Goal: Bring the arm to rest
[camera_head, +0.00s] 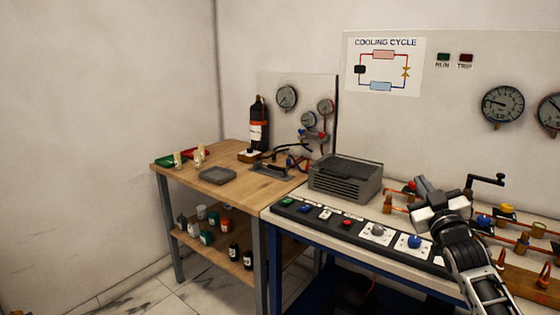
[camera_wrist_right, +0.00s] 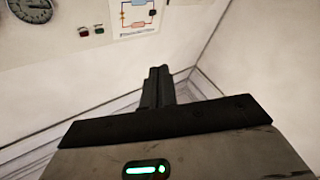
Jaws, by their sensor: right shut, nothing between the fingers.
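My right arm comes in from the lower right in the head view. Its gripper (camera_head: 424,186) is raised above the control strip of the rig bench, in front of the copper pipework. In the right wrist view the gripper's fingers (camera_wrist_right: 158,86) are together with nothing between them. They point toward the bare wall and a corner. My left gripper is in neither view.
A control strip (camera_head: 330,219) with knobs and buttons runs along the bench's front edge. A grey finned box (camera_head: 345,180) stands left of my right gripper. Copper pipes with a crank (camera_head: 486,180) lie right. A wooden table (camera_head: 240,192) holds a bottle (camera_head: 259,125).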

